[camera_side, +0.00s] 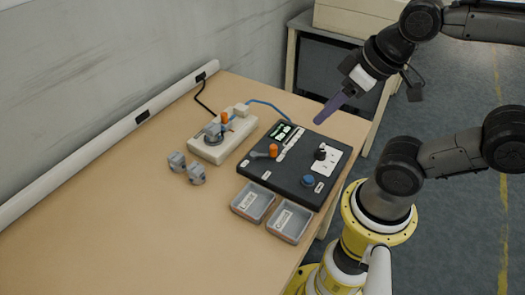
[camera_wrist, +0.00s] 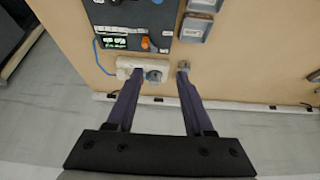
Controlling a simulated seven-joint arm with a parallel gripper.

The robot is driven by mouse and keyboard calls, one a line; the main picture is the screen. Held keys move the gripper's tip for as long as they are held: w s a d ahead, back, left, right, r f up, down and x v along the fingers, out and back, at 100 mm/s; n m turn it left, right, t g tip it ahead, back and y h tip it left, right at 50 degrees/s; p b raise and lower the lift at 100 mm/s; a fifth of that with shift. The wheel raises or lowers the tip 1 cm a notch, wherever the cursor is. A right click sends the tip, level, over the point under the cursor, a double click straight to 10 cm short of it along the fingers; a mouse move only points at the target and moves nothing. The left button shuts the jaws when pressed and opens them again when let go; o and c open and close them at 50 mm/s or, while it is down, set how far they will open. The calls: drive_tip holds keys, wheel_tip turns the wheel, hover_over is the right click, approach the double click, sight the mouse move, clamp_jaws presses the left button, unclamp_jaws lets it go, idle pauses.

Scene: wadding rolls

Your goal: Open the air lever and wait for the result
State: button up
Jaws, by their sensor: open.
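A small lever with a grey arm and an orange end (camera_side: 265,153) sits on the black control panel (camera_side: 285,187); its orange part also shows in the wrist view (camera_wrist: 145,43). It lies across the panel's left side in the side view; I cannot tell its valve setting. The panel has a lit green display (camera_side: 281,131), a black knob (camera_side: 320,153) and a blue button (camera_side: 308,181). My gripper (camera_side: 319,123) is open and empty, raised above the panel's far side in the side view. The wrist view shows its two fingers (camera_wrist: 159,72) apart.
A beige fixture (camera_side: 211,151) holding a grey part with an orange piece stands left of the panel, joined by a blue hose. Two grey fittings (camera_side: 196,174) lie beside it. Two labelled grey trays (camera_side: 270,228) sit in front. The table's left front (camera_side: 110,240) is clear.

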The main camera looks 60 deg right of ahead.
drive_tip(key=shift+o, duration=0.4)
drive_tip(key=n+g, duration=0.5)
drive_tip(key=n, duration=0.3)
hover_over(274, 146)
wheel_tip(274, 146, down, 7)
drive_tip(key=shift+g, duration=0.3)
wheel_tip(274, 146, down, 14)
drive_tip(key=shift+r, duration=0.1)
drive_tip(key=shift+c, duration=0.4)
clamp_jaws()
